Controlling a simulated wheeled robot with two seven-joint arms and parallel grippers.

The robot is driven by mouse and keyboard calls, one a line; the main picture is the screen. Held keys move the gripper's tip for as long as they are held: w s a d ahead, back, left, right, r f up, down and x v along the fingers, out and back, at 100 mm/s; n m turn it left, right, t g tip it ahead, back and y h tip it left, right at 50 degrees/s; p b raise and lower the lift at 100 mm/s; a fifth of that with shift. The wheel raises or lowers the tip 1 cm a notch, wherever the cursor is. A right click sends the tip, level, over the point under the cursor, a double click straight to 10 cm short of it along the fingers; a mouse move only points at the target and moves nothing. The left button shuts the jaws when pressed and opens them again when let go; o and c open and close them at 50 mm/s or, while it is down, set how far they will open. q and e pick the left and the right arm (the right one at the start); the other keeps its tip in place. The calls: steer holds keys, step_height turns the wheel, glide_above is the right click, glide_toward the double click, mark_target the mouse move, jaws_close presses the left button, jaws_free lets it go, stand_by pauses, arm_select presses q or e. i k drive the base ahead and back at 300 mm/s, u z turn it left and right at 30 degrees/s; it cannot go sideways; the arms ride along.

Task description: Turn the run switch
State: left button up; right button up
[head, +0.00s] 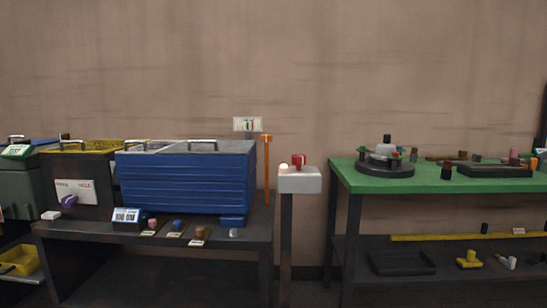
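A white box (300,180) tops a dark post between the two benches. On it sit a red knob-like part (298,161) and a small pale, glowing dome (284,167). A purple knob (69,201) shows at a white labelled plate (75,189) on the dark front of a unit on the left bench. The lettering is too small to read, so I cannot tell which of the two knobs is the run switch. Neither gripper is in view.
A large blue box (187,180) fills the left dark bench (150,258), with several small coloured knobs along its front edge. An orange upright (267,170) stands beside it. A green-topped bench (455,180) with parts stands right. A gap separates post and green bench.

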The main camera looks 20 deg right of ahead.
mark_target(299, 160)
steer(key=u, duration=0.15)
steer(key=i, duration=0.7)
steer(key=z, duration=0.65)
steer(key=i, duration=0.45)
steer(key=z, duration=0.5)
